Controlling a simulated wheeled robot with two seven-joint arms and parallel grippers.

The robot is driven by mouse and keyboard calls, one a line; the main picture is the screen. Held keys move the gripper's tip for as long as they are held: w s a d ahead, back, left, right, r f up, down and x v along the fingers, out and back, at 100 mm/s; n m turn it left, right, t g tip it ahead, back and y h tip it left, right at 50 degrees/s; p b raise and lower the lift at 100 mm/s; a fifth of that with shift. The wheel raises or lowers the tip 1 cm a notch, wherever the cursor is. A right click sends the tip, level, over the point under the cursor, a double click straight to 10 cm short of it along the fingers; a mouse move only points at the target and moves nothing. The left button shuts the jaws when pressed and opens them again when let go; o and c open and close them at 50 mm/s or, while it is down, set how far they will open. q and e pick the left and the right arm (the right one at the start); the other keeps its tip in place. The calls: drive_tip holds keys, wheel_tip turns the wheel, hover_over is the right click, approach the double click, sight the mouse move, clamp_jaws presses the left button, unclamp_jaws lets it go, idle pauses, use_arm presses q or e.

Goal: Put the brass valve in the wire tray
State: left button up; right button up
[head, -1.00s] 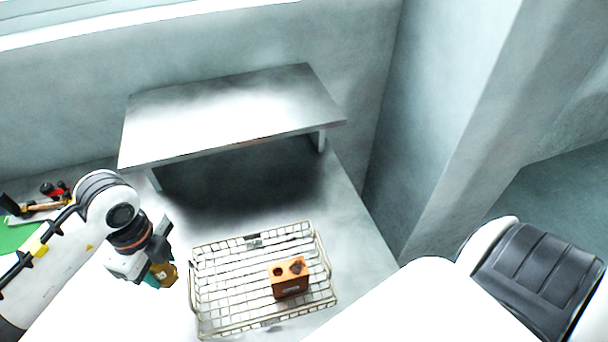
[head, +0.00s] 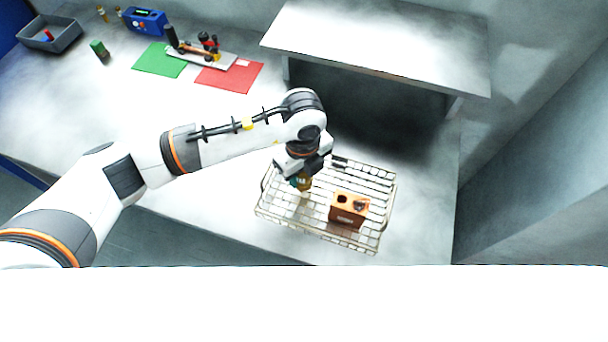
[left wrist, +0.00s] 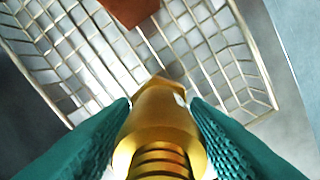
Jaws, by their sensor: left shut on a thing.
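The brass valve (left wrist: 158,125) is gold-coloured with a ribbed lower part and a hex-shaped end. My left gripper (head: 302,184) is shut on it, with a teal finger pad on each side in the left wrist view (left wrist: 160,125). In the head view the valve (head: 305,185) shows only in part below the gripper. The wire tray (head: 262,212) is a shallow mesh basket with raised rims; its mesh also shows in the left wrist view (left wrist: 215,50). The valve is over the left part of the tray, seemingly above the mesh. My right gripper is not in view.
An orange-brown block (head: 348,212) with two holes stands in the tray's right part. A raised shelf (head: 385,40) stands behind the tray. Green (head: 160,60) and red (head: 230,77) mats, a blue box (head: 145,20) and a grey bin (head: 50,38) are farther left.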

sight(303, 180)
use_arm(q)
wheel_tip(303, 180, down, 3)
drive_tip(key=shift+f+p, duration=0.1)
drive_tip(key=shift+p, duration=0.25)
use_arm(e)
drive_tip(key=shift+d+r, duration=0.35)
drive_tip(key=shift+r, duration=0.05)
use_arm(q)
drive_tip(key=shift+f, duration=0.15)
drive_tip(key=o, duration=1.3)
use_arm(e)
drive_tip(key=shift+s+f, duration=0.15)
